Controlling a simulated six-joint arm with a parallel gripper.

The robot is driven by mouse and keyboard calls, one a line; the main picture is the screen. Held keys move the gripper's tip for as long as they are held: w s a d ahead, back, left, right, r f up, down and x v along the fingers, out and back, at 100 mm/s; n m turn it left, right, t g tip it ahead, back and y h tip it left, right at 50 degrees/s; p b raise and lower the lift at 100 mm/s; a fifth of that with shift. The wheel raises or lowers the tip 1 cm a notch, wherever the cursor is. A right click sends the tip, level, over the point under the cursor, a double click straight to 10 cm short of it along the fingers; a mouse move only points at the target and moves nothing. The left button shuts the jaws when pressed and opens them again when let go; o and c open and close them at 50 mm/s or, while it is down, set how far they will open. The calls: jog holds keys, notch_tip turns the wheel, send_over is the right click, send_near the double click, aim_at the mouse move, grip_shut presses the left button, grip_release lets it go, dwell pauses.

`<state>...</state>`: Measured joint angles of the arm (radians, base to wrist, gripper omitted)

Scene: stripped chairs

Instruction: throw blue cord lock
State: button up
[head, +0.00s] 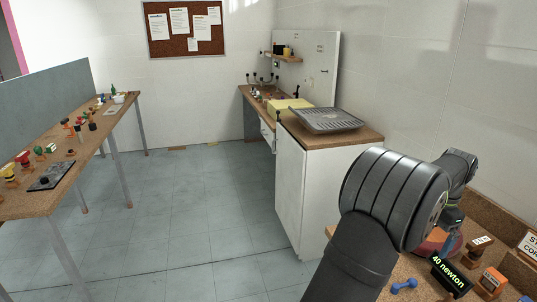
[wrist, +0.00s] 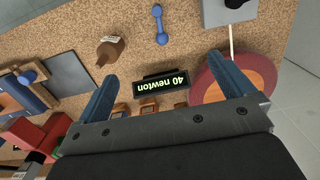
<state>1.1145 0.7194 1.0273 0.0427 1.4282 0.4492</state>
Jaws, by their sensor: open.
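My gripper (wrist: 163,66) is open and empty, with its two blue fingers wide apart above a cork-topped bench. It also shows in the head view (head: 452,222), partly hidden by my arm. I cannot pick out a blue cord lock for certain. A small blue dumbbell-shaped piece (wrist: 159,24) lies on the bench beyond the fingertips, apart from them; it also shows in the head view (head: 404,285). A blue ball-like piece (wrist: 27,77) sits at the left of the wrist view, by a wood and blue fixture.
A black "40 newton" display (wrist: 160,84) stands between the fingers. Small orange-brown blocks (wrist: 149,106) are just behind it. A grey tray (head: 326,119) rests on the white cabinet.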

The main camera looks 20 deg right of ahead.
aim_at(404, 285)
jog(key=c, duration=1.1)
jog(key=shift+w+f, duration=0.1)
jog(key=shift+f, duration=0.05)
jog(key=c, duration=0.3)
jog(key=w+f+g, duration=0.1)
jog(key=w+a+f+g+h, duration=0.1)
jog(key=w+f, duration=0.1)
jog(key=w+a+f, duration=0.1)
jog(key=f, duration=0.1)
jog(key=shift+w+g+h, duration=0.35)
jog(key=shift+g+h, duration=0.05)
grip_shut()
jog(key=w+a+f+g+h, duration=0.2)
jog(key=w+f+h, duration=0.2)
jog(key=w, duration=0.3)
jog(key=x, duration=1)
jog(key=shift+s+a+f, duration=0.1)
jog(key=shift+s+f, duration=0.1)
jog(key=shift+s, duration=1.3)
jog(key=shift+s+d+f, duration=0.2)
jog(key=shift+s, duration=0.35)
